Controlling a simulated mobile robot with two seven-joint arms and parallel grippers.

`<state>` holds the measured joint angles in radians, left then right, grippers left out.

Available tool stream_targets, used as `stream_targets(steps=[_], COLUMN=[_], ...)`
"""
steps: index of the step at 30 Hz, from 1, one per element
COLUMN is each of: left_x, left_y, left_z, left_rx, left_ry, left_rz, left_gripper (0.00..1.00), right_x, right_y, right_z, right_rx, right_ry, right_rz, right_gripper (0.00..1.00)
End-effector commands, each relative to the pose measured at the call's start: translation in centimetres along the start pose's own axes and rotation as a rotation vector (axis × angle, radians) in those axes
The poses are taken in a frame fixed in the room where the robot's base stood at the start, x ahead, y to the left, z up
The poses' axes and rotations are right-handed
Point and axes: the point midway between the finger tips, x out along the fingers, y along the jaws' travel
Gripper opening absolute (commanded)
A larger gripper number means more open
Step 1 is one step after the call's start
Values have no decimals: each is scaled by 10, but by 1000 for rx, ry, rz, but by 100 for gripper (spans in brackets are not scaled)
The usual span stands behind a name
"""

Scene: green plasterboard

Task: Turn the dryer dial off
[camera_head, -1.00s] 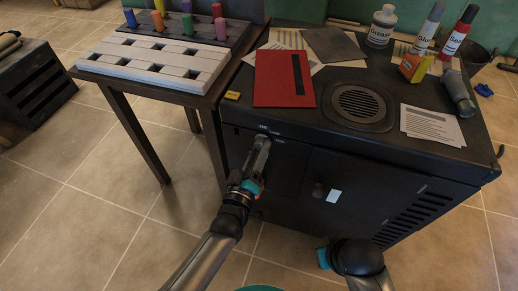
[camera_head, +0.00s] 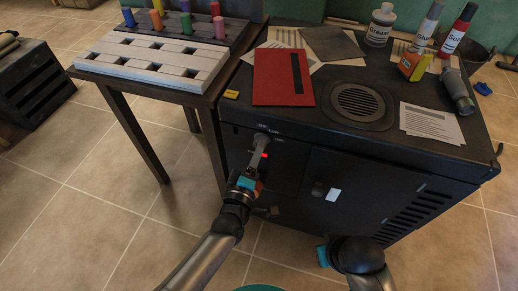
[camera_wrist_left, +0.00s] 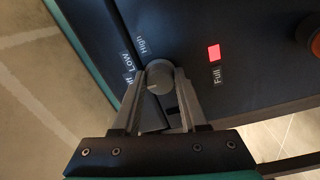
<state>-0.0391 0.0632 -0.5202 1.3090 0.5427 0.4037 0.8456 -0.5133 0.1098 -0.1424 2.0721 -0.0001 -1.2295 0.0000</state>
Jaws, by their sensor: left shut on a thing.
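The dryer (camera_head: 300,160) is a dark cabinet with a vented top. Its round grey dial (camera_wrist_left: 160,76) sits on the front panel near the upper left corner. My left gripper (camera_head: 262,143) is shut on the dial, with one finger on each side of it in the left wrist view (camera_wrist_left: 163,92). Labels "High" and "Low" show beside the dial; another label is partly hidden by a finger. I cannot tell which label the dial points to. A red light (camera_wrist_left: 214,52) glows by the word "Full". Of my right arm, a dark joint and teal part show; its fingers do not.
A red folder (camera_head: 283,78), papers (camera_head: 432,123), bottles (camera_head: 381,25) and a grey tube (camera_head: 457,91) lie or stand on the dryer top. A side table (camera_head: 150,62) with a slotted rack stands at left. A dark knob (camera_head: 318,189) sits right of the dial.

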Motion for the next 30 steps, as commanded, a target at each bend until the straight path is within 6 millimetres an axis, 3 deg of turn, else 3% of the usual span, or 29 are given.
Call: stream_targets(steps=[8,9,16,25,30], left_x=[0,0,0,-1,-15], left_y=[0,0,0,0,0], left_z=[1,1,0,0,0], left_rx=[-5,-5,-4,-2,-2], left_ry=[-1,-1,0,0,0], left_rz=[-2,-2,-1,-1,-3], left_gripper=[0,45,71,73,73], right_x=[0,0,0,0,7], right_y=[0,0,0,1,2], right_z=[1,1,1,1,4], right_rx=[1,1,1,1,-2], right_ry=[-2,-2,-1,0,-11], right_rz=[0,0,1,1,3], right_gripper=[0,0,0,0,0])
